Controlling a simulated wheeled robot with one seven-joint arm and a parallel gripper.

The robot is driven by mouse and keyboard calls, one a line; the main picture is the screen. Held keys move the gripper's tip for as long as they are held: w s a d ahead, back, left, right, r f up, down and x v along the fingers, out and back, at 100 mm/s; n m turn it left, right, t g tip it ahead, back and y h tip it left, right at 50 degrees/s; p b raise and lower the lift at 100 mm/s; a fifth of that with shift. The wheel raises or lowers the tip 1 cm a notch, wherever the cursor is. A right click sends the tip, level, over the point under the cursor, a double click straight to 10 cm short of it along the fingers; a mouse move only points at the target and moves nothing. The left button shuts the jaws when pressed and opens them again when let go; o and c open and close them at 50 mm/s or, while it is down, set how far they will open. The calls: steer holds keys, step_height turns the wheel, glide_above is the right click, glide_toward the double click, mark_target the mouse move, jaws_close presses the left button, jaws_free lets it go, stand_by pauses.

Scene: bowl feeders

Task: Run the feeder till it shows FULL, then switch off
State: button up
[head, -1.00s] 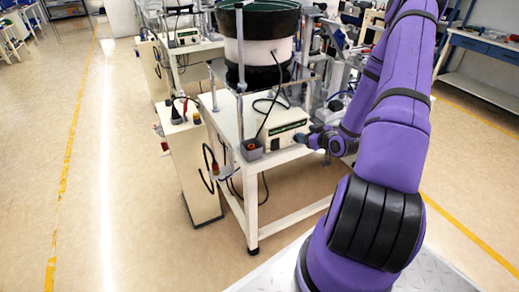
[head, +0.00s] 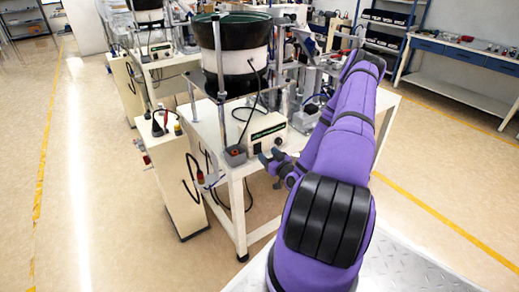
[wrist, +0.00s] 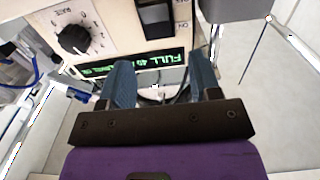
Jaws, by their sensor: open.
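The bowl feeder (head: 240,62), a dark green-rimmed bowl with a white band, stands on a white table. Its cream control box (head: 256,137) sits at the table's front. In the wrist view, upside down, the box's display (wrist: 150,62) reads FULL in green, with smaller text beside it. A black rocker switch (wrist: 155,18) has an ON label next to it; which way it is pressed I cannot tell. A black rate knob (wrist: 73,39) is on the same panel. My gripper (head: 270,158) is open and empty in front of the box; its fingers (wrist: 163,78) partly overlap the display.
A grey box with a red button (head: 235,156) stands left of the control box. A cream cabinet (head: 175,180) stands left of the table. Another feeder (head: 150,20) is behind. The floor at left is clear.

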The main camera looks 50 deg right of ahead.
mark_target(258, 146)
steer(key=shift+x, duration=3)
